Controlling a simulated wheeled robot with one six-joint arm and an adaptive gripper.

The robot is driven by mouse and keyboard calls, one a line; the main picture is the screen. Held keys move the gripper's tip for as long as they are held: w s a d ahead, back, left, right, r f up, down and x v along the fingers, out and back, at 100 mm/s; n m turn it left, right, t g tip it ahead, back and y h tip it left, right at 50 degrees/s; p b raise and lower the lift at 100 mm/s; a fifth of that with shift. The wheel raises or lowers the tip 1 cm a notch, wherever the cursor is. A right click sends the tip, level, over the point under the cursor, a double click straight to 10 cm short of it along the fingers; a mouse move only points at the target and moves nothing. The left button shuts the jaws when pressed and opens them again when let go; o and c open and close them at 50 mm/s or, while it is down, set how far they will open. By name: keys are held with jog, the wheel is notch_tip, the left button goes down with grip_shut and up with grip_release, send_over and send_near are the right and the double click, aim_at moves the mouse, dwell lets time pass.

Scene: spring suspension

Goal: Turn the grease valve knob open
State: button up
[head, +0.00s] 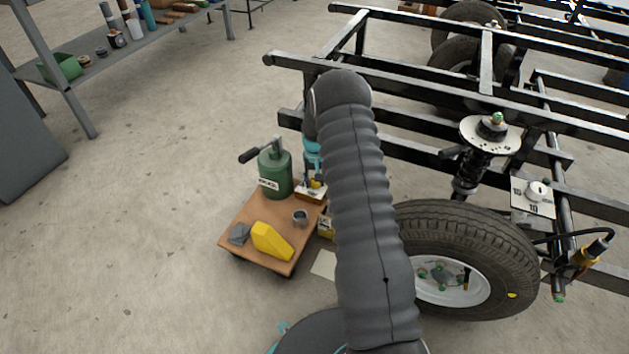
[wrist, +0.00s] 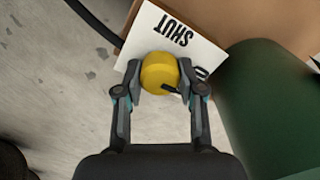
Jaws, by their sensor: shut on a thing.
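The yellow knob (wrist: 158,72) sits on a white plate (wrist: 207,60) in the wrist view. My gripper (wrist: 160,88) is shut on the knob, one finger on each side. The plate reads SHUT above the knob, upside down in this view. Part of another letter shows to the right, partly covered by my finger. A short black mark on the knob points toward that right finger. In the head view the plate (head: 304,192) is small beside the green grease canister (head: 275,180), and my arm hides part of it.
The canister stands on a low wooden cart (head: 245,215) with a yellow wedge (head: 271,241) and a grey cup (head: 300,217). A tyre (head: 470,228) and the black chassis frame (head: 420,95) are to the right. Open floor lies to the left.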

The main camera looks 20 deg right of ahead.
jog(key=o, duration=1.1)
jog(key=shift+o, duration=0.2)
notch_tip(320, 180, up, 12)
